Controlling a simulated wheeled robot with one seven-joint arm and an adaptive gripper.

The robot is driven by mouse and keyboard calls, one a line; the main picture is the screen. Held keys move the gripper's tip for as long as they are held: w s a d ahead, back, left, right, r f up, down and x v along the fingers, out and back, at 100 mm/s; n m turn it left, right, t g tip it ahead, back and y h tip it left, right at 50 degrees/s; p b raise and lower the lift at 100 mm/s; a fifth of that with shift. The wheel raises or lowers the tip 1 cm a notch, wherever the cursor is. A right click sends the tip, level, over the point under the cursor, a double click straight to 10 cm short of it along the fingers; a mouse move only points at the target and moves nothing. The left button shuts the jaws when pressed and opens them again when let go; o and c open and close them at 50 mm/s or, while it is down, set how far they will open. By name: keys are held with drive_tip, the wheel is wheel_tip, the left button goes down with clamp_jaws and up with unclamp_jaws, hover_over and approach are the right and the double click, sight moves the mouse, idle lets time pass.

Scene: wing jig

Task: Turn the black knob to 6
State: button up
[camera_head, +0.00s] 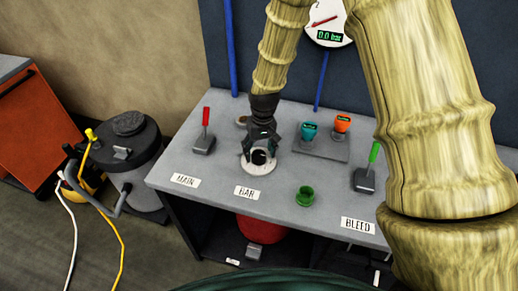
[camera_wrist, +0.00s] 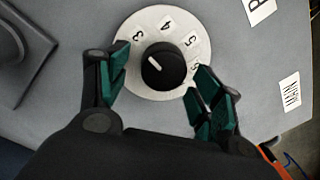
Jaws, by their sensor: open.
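The black knob (camera_wrist: 164,70) sits at the centre of a round white dial plate (camera_wrist: 157,27) marked 3, 4, 5 and a partly hidden number near the right finger. Its white pointer line aims up-left, roughly towards the 3. The knob also shows in the head view (camera_head: 259,158), behind the "BAR" label (camera_head: 247,192). My gripper (camera_wrist: 157,82) is open, with its green-padded fingers over the left and right sides of the dial. Gaps show between the fingers and the knob. In the head view my gripper (camera_head: 260,146) points down over the dial.
A red lever (camera_head: 206,121) stands left on the grey bench (camera_head: 220,219), a green lever (camera_head: 373,158) right. Teal (camera_head: 309,131) and orange (camera_head: 342,124) devices stand behind right. A green cup-like part (camera_head: 305,197) is nearer the front. The gauge (camera_head: 329,36) reads 0.0 bar.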

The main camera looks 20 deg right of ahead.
drive_tip(key=shift+s+a+r, duration=0.1)
drive_tip(key=shift+s+r, duration=0.05)
drive_tip(key=shift+s, duration=0.5)
drive_tip(key=shift+w+f, duration=0.6)
drive_tip(key=shift+w, duration=0.1)
drive_tip(key=shift+s+r, duration=0.3)
drive_tip(key=shift+s, duration=0.1)
drive_tip(key=c, duration=0.8)
drive_tip(key=shift+w+f, duration=0.1)
drive_tip(key=shift+c, duration=1.3)
